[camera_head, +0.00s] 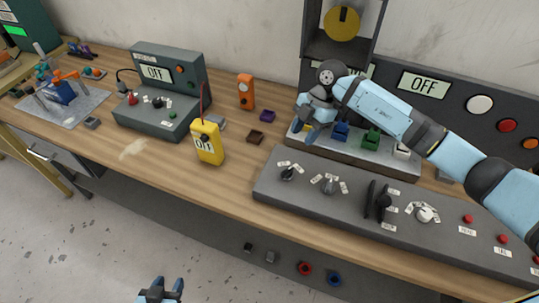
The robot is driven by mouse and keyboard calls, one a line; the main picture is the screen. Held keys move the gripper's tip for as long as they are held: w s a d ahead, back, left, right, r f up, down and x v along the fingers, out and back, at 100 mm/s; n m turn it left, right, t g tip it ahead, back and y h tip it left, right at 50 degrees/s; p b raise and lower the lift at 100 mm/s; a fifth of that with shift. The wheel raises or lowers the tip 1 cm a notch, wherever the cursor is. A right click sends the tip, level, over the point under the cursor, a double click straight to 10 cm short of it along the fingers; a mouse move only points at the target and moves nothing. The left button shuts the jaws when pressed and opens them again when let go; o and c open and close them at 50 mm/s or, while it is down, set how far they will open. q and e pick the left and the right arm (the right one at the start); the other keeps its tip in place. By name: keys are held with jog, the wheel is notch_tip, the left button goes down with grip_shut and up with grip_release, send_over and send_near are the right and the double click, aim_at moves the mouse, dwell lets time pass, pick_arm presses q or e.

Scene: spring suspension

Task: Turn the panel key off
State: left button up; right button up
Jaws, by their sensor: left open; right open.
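A dark sloped control panel (310,204) lies along the front of the bench. It carries several rotary controls with small labels: a dark one at the left (288,173), a grey one (328,186), a tall black one (382,202) and a pale one (425,214). I cannot tell which is the key, and the labels are too small to read. My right gripper (308,124) is open above the left end of the block tray, behind the panel, apart from the controls. My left gripper (161,293) is open and empty at the bottom edge, in front of the bench.
A display reading OFF (423,85) is on the back wall unit. A tray (345,156) holds coloured blocks. A yellow meter (207,142), an orange device (246,92) and a grey box reading OFF (165,93) stand left. Red buttons (468,218) sit on the panel's right.

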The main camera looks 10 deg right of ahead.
aim_at(288, 170)
jog(key=shift+h, duration=0.3)
jog(key=p+x, duration=0.2)
jog(key=x, duration=1)
jog(key=shift+w+d+p, duration=0.1)
jog(key=shift+w+p, duration=0.05)
jog(key=shift+p, duration=0.15)
jog(key=shift+a+f, duration=0.2)
jog(key=shift+f, duration=0.4)
jog(key=c, duration=0.6)
grip_shut()
